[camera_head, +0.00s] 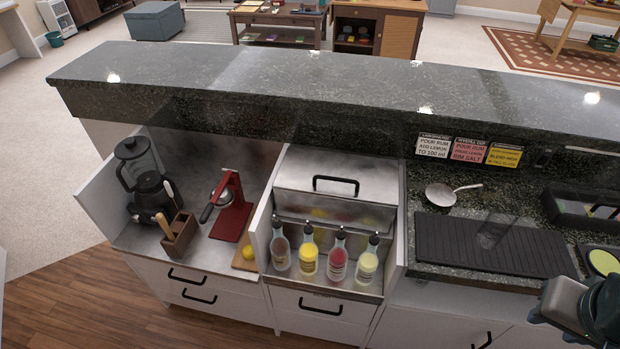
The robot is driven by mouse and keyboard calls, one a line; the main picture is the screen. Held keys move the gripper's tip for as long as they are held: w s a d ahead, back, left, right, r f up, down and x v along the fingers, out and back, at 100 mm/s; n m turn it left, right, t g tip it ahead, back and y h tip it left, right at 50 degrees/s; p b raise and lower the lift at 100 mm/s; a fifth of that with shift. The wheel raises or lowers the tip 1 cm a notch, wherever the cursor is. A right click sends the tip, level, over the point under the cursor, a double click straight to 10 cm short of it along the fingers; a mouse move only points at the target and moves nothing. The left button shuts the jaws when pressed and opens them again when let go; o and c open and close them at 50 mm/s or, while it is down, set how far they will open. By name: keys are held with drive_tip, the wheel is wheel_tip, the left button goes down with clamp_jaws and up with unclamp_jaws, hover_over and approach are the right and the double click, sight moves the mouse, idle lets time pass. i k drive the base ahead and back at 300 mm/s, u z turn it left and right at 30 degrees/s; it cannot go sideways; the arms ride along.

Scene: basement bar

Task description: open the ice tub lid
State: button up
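The ice tub lid (298,178) is a brushed metal panel at the back of the middle bay of the counter. It looks closed, and the inside of the tub is hidden. A black bar handle (336,181) sits on it. The end of my arm with my gripper (572,308) is at the lower right edge, partly cut off, well to the right of the lid and apart from it. Its fingers are not clear enough to tell open from shut.
Several bottles with pour spouts, including a red one (338,258), stand in front of the lid. White side panels flank the bay. A blender (140,165) and red press (232,210) are left. A black mat (470,245) and strainer (441,194) are right. A raised dark ledge (300,85) runs behind.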

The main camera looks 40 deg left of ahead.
sight(362, 178)
drive_tip(key=u, duration=0.05)
drive_tip(key=k, duration=0.25)
drive_tip(key=u, duration=1.25)
drive_tip(key=i, duration=0.65)
drive_tip(key=u, duration=0.05)
drive_tip(key=k, duration=0.4)
drive_tip(key=u, duration=0.8)
drive_tip(key=i, duration=1)
drive_tip(key=z, duration=0.8)
